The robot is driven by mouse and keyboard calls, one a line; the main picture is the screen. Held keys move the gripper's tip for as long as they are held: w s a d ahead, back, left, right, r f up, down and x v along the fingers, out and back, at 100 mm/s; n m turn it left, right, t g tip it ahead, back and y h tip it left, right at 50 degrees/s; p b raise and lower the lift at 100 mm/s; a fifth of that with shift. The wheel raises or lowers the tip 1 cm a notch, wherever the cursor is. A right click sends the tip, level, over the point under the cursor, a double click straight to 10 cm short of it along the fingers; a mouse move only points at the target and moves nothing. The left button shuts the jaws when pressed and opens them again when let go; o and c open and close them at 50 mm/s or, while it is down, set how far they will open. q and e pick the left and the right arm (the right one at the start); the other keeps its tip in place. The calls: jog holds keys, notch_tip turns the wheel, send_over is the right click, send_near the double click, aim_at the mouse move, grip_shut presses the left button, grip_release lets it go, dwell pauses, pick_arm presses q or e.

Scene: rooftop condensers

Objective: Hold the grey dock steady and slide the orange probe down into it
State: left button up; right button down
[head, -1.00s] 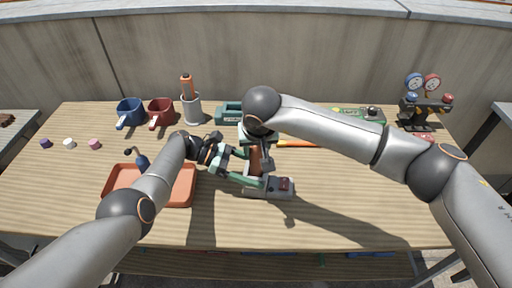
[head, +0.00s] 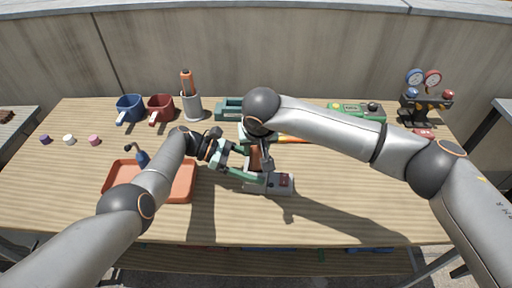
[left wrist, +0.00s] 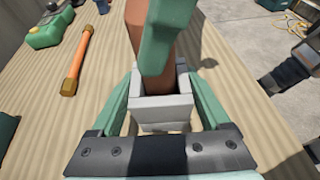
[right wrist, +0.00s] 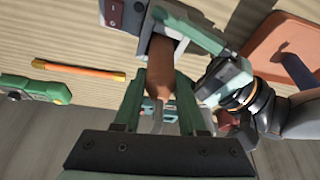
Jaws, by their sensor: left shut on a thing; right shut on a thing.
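The grey dock (head: 284,181) sits on the table in the middle of the head view. My left gripper (head: 247,166) is shut on it; in the left wrist view its green fingers flank the dock's pale upright block (left wrist: 160,114). The brownish-orange probe (right wrist: 160,68) is between the fingers of my right gripper (right wrist: 160,98), which is shut on it. In the left wrist view the probe (left wrist: 134,22) stands tilted over the dock, its lower part between the dock's raised sides. A green finger partly hides it, so I cannot tell how deep it is.
An orange rod (head: 292,139) lies behind the grippers. An orange tray (head: 180,190) is at left. Blue (head: 130,107) and red (head: 160,107) mugs, a holder (head: 192,107) and a gauge stand (head: 427,105) stand towards the back. The table's front right is clear.

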jog(key=shift+f, duration=0.2)
jog(key=shift+f, duration=0.1)
pick_arm(q)
jog(key=shift+r, duration=0.1)
pick_arm(e)
jog(key=shift+c, duration=1.9)
grip_release()
jog(key=v, duration=1.2)
jog(key=shift+w, duration=0.1)
pick_arm(q)
jog(key=o, duration=0.9)
